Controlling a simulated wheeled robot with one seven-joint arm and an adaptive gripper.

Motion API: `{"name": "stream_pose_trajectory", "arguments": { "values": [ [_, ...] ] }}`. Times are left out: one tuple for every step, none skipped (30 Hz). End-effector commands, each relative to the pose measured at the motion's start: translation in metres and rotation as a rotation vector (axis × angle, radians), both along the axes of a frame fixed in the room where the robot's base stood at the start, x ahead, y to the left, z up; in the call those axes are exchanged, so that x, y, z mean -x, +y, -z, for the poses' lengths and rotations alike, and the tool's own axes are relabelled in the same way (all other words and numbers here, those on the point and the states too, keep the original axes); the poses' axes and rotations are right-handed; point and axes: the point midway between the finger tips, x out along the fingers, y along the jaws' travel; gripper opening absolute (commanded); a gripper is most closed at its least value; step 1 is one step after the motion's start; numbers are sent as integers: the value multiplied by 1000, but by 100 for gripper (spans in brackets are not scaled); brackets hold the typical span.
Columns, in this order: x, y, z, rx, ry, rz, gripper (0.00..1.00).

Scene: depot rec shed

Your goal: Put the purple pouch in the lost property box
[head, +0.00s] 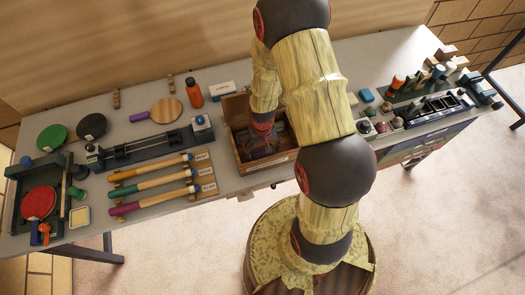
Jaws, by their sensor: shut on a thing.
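An open wooden box (243,165) with a small pale label on its front stands at the middle of the table; I take it for the lost property box. My gripper (263,143) points down into this box, below its rim as seen from above. A small dark purple thing, seemingly the purple pouch (262,153), shows at the fingertips inside the box. My gripper is shut on it. Whether the pouch touches the box floor cannot be told. My arm hides the right part of the box.
A dark tray (12,215) with a red paddle is at far left. Small items and a black rack (432,111) fill the right side.

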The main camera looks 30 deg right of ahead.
Motion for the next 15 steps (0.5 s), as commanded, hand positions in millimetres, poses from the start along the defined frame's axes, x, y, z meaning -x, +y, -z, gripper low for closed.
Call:
{"name": "stream_pose_trajectory", "arguments": {
  "values": [
    [0, 0, 0, 0, 0, 0, 49],
    [0, 0, 0, 0, 0, 0, 49],
    [0, 0, 1, 0, 0, 0, 49],
    [0, 0, 3, 0, 0, 0, 49],
    [0, 0, 4, 0, 1, 0, 49],
    [0, 0, 3, 0, 1, 0, 80],
    [0, 0, 3, 0, 1, 0, 82],
    [0, 0, 3, 0, 1, 0, 83],
    [0, 0, 3, 0, 1, 0, 86],
    [0, 0, 3, 0, 1, 0, 87],
    [0, 0, 3, 0, 1, 0, 89],
    [0, 0, 3, 0, 1, 0, 91],
    [0, 0, 3, 0, 1, 0, 93],
    [0, 0, 3, 0, 1, 0, 95],
    [0, 0, 3, 0, 1, 0, 97]
  ]
}}
